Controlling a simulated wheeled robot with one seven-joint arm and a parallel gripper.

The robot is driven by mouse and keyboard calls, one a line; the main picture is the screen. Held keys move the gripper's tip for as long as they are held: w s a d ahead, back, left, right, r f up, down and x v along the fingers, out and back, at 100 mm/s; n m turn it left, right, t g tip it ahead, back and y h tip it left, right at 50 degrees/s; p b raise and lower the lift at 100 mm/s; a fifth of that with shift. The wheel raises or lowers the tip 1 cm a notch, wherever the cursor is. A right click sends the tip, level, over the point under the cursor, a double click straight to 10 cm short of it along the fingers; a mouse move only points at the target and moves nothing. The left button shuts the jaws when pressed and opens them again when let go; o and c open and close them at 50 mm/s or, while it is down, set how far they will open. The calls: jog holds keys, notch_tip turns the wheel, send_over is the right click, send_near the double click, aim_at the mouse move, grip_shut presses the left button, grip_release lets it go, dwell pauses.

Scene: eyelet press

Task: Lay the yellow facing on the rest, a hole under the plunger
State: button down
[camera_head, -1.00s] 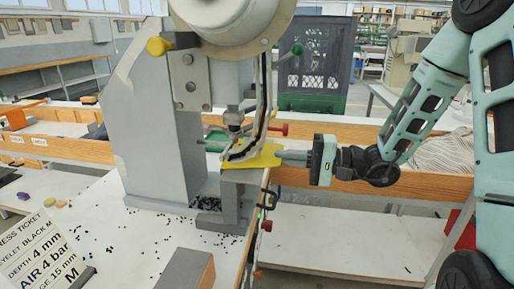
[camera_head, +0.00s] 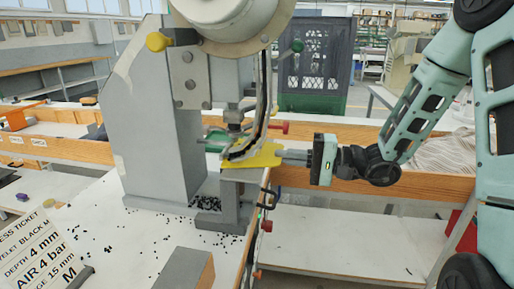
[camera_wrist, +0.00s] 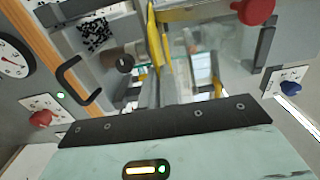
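The yellow facing (camera_head: 265,157) lies level at the top of the grey rest (camera_head: 232,182), below the plunger (camera_head: 235,117). A curved dark-and-pale guide in front of the plunger hides part of it. My gripper (camera_head: 287,157) reaches in from the right, its fingers at the facing's right edge, and looks shut on it. In the wrist view, the facing (camera_wrist: 154,35) appears as a narrow yellow strip beyond my fingers. Whether a hole sits under the plunger, and whether the facing touches the rest, I cannot tell.
The grey press body (camera_head: 160,140) stands left of the rest. Black eyelets are scattered on the white table (camera_head: 130,235). A printed ticket (camera_head: 38,250) and a grey block (camera_head: 190,272) stand in front. A wooden rail (camera_head: 340,183) runs behind my gripper. A red knob (camera_wrist: 257,11) shows in the wrist view.

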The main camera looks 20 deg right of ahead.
dwell(0.4)
jog(key=c, duration=1.6)
grip_release()
jog(key=shift+v, duration=3.5)
